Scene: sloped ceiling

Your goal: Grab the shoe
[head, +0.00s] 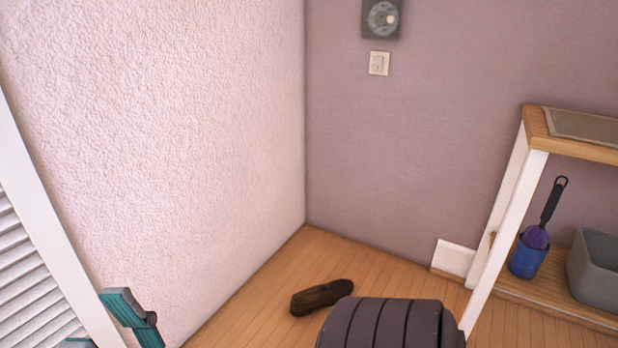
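A dark brown shoe (322,297) lies on the wooden floor near the corner of the room, in the lower middle of the head view. It stands free of both walls, just behind a dark ribbed rounded object. A teal part with a dark pad, which looks like part of my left gripper (131,310), shows at the lower left. It is to the left of the shoe and apart from it. The rest of it is cut off by the frame edge, so its opening cannot be made out. My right gripper is not in view.
The dark ribbed object (385,326) fills the bottom middle, close in front of the shoe. A white-legged wooden shelf (538,128) stands at right, with a blue cup (527,259) and grey bin (597,270). A white louvred panel (30,270) is at left.

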